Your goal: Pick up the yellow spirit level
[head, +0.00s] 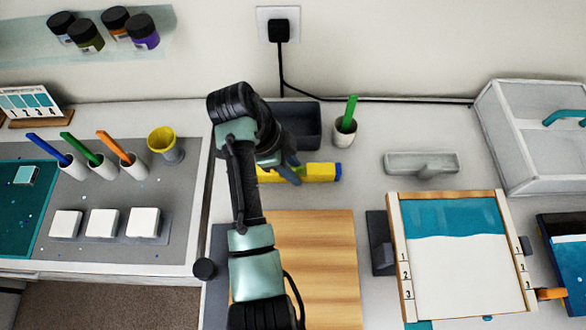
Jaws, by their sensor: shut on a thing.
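The yellow spirit level (318,172) has a blue end cap and lies crosswise at the back of the table, behind the wooden board. My gripper (291,173) is over its left part, with the fingers shut on the level. My arm and wrist hide some of the level's left side. I cannot tell whether the level rests on the table or is slightly raised.
A dark grey bin (302,122) stands behind the level. A white cup with a green stick (345,130) is close behind its right end. A wooden board (316,260) lies in front. A grey float (422,163) and a framed panel (455,265) are to the right.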

